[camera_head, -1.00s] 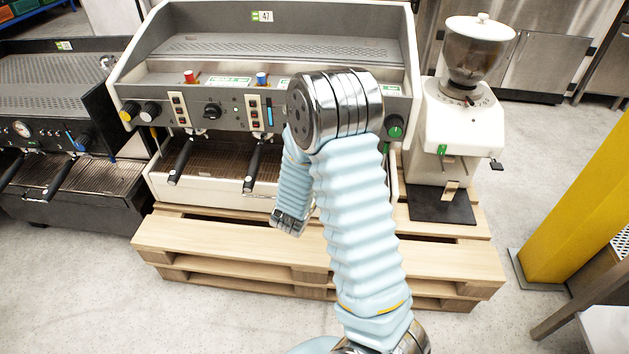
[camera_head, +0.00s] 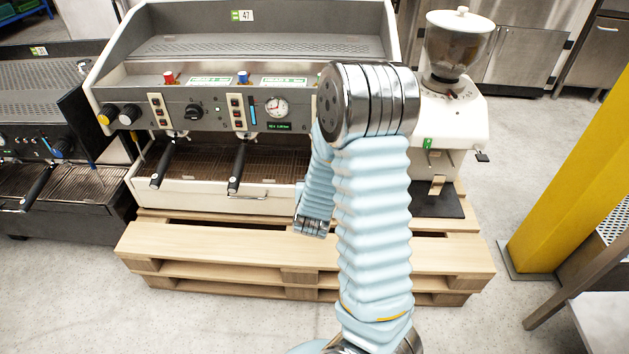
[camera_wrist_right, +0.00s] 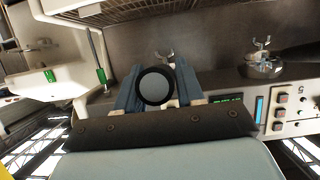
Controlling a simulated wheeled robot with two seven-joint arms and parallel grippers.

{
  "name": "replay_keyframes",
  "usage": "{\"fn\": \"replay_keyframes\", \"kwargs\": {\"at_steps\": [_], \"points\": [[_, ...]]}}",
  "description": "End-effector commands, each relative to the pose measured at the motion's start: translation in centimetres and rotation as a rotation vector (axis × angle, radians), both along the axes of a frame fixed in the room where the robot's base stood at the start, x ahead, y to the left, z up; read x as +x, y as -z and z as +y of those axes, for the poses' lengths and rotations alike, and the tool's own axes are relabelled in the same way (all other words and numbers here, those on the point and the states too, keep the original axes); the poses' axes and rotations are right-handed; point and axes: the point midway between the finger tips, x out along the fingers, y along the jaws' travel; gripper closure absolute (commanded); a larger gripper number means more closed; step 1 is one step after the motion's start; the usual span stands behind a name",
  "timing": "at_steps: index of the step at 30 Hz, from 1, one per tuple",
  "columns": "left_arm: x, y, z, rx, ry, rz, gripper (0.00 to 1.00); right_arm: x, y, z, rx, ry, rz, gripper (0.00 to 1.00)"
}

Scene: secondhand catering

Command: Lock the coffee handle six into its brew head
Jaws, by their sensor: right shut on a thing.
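The coffee handle (camera_wrist_right: 155,86) shows end-on in the right wrist view as a round dark ring with a grey disc; no number is readable. My right gripper (camera_wrist_right: 157,92) is shut on it, with a blue-grey finger on either side. A forked metal spout (camera_wrist_right: 164,57) shows just behind it. The brew head for it is hidden, so I cannot tell whether the handle is seated. In the head view the espresso machine (camera_head: 215,112), labelled 47, stands on a pallet, and my right arm covers its right part and the gripper. My left gripper is not in view.
Two other black handles (camera_head: 163,165) (camera_head: 237,168) hang from the machine's left and middle. A grinder (camera_head: 450,110) stands close on the right. A darker machine (camera_head: 45,120) is at the left. The pallet (camera_head: 200,245) lies below, with a yellow post (camera_head: 575,180) at right.

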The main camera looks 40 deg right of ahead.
Motion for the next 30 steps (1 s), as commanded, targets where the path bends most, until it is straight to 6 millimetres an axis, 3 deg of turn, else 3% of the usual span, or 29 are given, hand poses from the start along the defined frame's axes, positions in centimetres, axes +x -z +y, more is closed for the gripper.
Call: {"fn": "replay_keyframes", "kwargs": {"at_steps": [13,14,19,30], "points": [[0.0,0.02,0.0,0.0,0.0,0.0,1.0,-0.08,0.06,0.01,0.0,-0.004,0.003,1.0],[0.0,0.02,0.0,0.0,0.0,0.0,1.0,-0.08,0.06,0.0,0.0,-0.004,0.003,0.59],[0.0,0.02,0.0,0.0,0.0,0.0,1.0,-0.07,0.04,0.0,0.0,-0.003,0.003,0.33],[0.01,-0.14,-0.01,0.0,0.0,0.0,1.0,0.02,-0.11,-0.1,0.001,-0.004,0.003,0.33]]}}
